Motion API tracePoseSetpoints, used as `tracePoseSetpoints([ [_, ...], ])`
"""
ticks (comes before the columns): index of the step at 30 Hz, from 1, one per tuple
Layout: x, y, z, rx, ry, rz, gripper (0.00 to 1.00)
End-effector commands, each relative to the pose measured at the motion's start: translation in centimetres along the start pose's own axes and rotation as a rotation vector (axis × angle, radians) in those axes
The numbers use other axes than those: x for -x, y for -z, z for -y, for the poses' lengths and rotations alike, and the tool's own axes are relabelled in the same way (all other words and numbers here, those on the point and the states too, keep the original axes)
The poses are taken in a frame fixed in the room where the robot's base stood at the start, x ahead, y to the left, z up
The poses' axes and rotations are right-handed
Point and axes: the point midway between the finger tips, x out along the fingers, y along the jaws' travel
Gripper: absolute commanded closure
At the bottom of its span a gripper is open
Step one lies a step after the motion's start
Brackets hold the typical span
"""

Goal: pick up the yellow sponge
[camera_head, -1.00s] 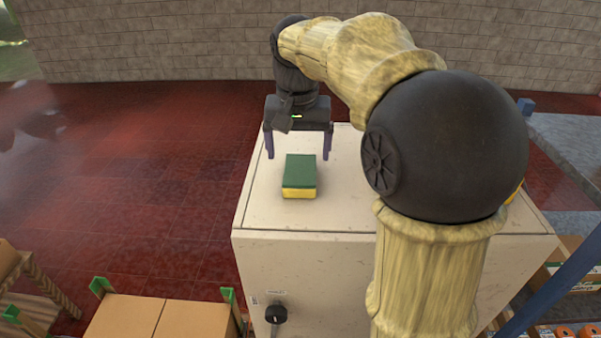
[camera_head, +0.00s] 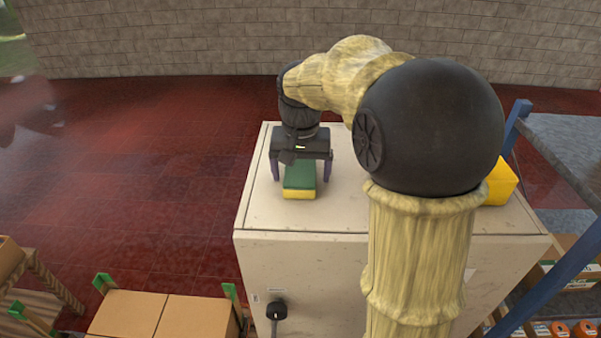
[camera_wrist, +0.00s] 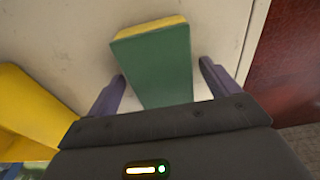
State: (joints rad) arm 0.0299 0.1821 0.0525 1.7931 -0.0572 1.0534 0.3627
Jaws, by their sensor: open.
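The yellow sponge (camera_head: 299,194) has a green top layer and lies flat on the beige cabinet top. In the wrist view the sponge (camera_wrist: 158,62) shows its green face and a yellow edge, with its near end hidden by the gripper body. My gripper (camera_head: 300,173) is open, with a purple finger on each side of the sponge. In the wrist view the gripper (camera_wrist: 160,78) has visible gaps between both fingers and the sponge, and nothing is held.
The beige cabinet (camera_head: 345,212) has free room around the sponge. A yellow block (camera_head: 502,183) is at the cabinet's right, partly behind my arm. A blue-framed shelf (camera_head: 572,150) stands to the right, and cardboard boxes (camera_head: 160,312) are at lower left.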

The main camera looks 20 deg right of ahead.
Motion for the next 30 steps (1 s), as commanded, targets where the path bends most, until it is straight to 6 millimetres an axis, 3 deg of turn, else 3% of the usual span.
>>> tracePoseSetpoints([
  [13, 0.02, -0.03, 0.12, 0.002, 0.001, 0.0, 0.13],
  [21, 0.02, -0.03, 0.11, 0.002, 0.001, 0.0, 0.61],
  [30, 0.22, 0.02, 0.12, 0.002, 0.001, -0.001, 0.64],
])
